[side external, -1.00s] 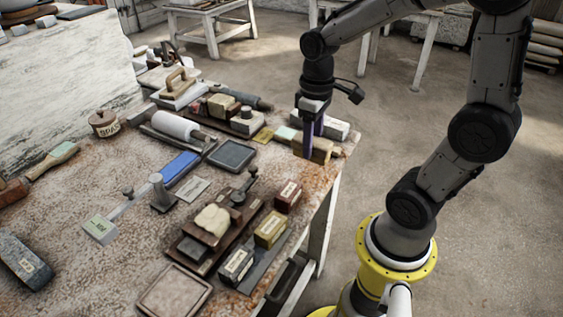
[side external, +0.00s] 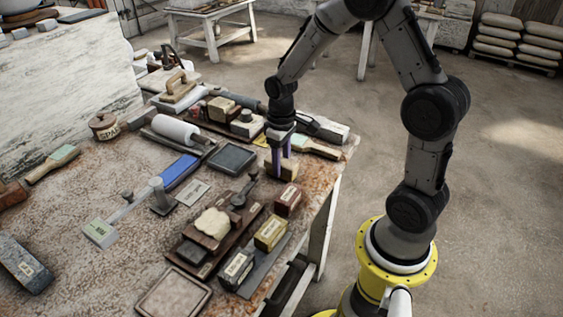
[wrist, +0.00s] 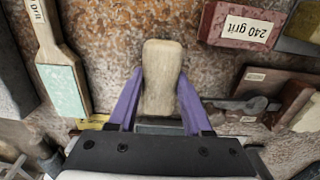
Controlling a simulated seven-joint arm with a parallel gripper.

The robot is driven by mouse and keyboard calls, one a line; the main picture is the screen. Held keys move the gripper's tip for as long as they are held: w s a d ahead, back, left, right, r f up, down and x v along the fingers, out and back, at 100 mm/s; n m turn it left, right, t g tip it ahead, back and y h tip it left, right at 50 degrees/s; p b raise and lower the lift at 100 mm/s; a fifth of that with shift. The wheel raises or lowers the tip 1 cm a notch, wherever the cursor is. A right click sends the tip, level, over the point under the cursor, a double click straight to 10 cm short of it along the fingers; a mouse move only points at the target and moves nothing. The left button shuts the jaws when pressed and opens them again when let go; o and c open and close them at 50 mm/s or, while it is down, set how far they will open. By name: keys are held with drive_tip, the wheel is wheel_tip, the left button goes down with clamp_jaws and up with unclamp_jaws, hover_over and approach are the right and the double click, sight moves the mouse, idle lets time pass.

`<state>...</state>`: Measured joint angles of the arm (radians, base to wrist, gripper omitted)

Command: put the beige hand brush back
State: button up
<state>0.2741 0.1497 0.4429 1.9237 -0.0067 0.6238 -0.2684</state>
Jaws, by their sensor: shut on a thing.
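The beige hand brush (wrist: 162,75) is a pale wooden block between the two purple fingers of my gripper (wrist: 160,98) in the wrist view. In the side view my gripper (side external: 281,158) points down near the right part of the bench, shut on the brush (side external: 284,169). The brush is partly hidden by the fingers there. I cannot tell how far it is above the benchtop. Its underside is hidden in both views.
A wooden brush with a mint label (side external: 318,148) lies behind the gripper. A red 240 grit block (side external: 288,199) and a yellow block (side external: 270,230) stand in front. A dark square slab (side external: 231,158) lies to the left. The bench (side external: 328,190) edge is close on the right.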

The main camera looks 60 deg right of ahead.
drive_tip(key=shift+f, duration=0.1)
drive_tip(key=o, duration=1.2)
drive_tip(key=shift+f, duration=0.1)
wheel_tip(320, 180, up, 12)
drive_tip(key=shift+s+a+r+t, duration=0.95)
drive_tip(key=shift+s+a+r, duration=0.5)
drive_tip(key=shift+s, duration=1.4)
drive_tip(key=shift+s+a+r+t, duration=1)
drive_tip(key=shift+s+a, duration=0.7)
drive_tip(key=shift+s, duration=1.15)
drive_tip(key=shift+s+a+r+t, duration=0.85)
drive_tip(key=shift+s+a+r, duration=0.6)
drive_tip(key=shift+s, duration=1.4)
drive_tip(key=shift+a+f, duration=0.15)
